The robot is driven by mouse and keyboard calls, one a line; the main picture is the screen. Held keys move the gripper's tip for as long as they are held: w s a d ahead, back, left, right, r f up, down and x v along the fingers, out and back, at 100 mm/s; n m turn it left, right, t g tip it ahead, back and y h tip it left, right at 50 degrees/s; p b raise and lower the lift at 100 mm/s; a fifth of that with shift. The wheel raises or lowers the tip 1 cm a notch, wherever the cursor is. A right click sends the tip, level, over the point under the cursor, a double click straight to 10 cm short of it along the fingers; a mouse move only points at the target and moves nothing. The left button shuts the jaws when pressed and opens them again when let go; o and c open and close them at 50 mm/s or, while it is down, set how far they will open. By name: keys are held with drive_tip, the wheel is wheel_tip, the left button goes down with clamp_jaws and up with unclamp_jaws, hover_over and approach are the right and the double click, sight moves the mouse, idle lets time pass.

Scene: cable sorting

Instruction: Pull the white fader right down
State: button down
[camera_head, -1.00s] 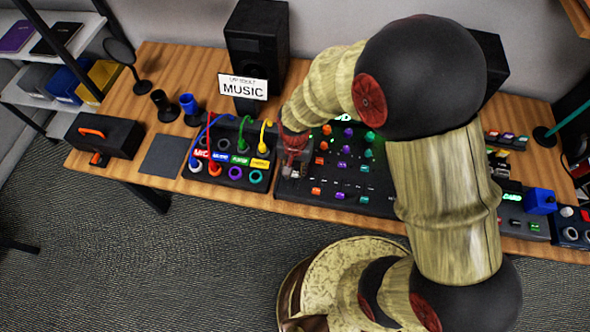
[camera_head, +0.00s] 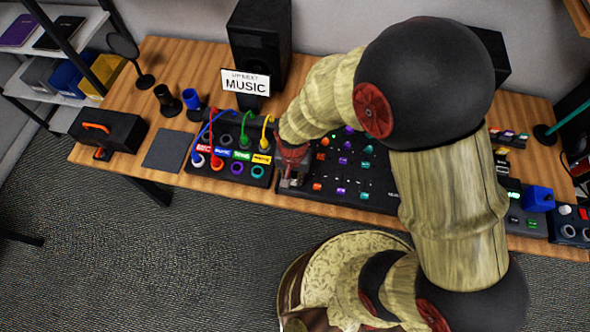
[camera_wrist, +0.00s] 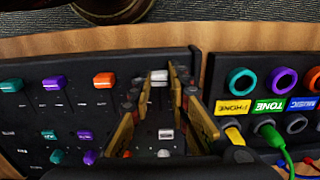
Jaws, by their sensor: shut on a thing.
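The white fader (camera_wrist: 159,77) is on the dark mixer (camera_wrist: 74,115), near its front edge, level with the orange fader cap (camera_wrist: 104,79) beside it in the wrist view. My gripper (camera_wrist: 160,75) has one fingertip on each side of the white fader and is shut on it. In the head view, my gripper (camera_head: 291,178) is low over the left end of the mixer (camera_head: 378,206) and hides the white fader there.
A patch box (camera_head: 229,174) with plugged cables stands close to the left of the mixer. A "MUSIC" sign (camera_head: 246,82) and a speaker (camera_head: 258,45) stand behind. The table's front edge is just before the mixer.

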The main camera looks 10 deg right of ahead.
drive_tip(key=c, duration=1.8)
unclamp_jaws()
drive_tip(key=shift+w, duration=0.1)
drive_tip(key=shift+o, duration=0.6)
wheel_tip(320, 180, up, 12)
